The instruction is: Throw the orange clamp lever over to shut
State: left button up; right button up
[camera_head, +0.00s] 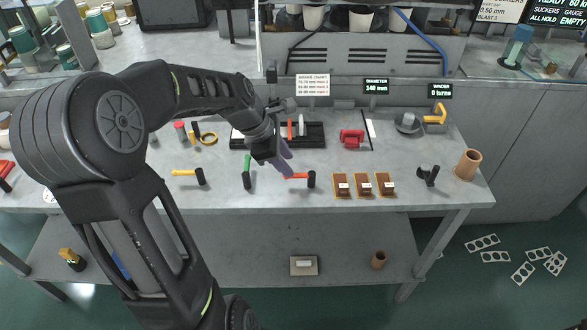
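A small orange-red upright piece (290,129), which looks like the clamp lever, stands on a long black fixture (314,141) at the back middle of the bench. A pale round part stands just to its right. The lever's exact tilt is too small to tell. My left gripper (284,162) points down in front of the fixture, close below the lever and apart from it in the picture. Its purple-grey fingers look near each other, and whether they are open is unclear. The gripper and wrist hide part of the fixture. My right gripper is out of view.
A red-handled hammer (297,176) lies just below the gripper, with a green-handled tool (247,170) and a yellow-handled hammer (187,174) to the left. Brown blocks (364,188), a red device (351,138) and a yellow-orange crank (436,115) are to the right.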

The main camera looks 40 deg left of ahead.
aim_at(296, 174)
pick_arm(q)
jog(key=x, duration=0.5)
jog(key=shift+f, duration=0.1)
grip_shut()
dwell(1.3)
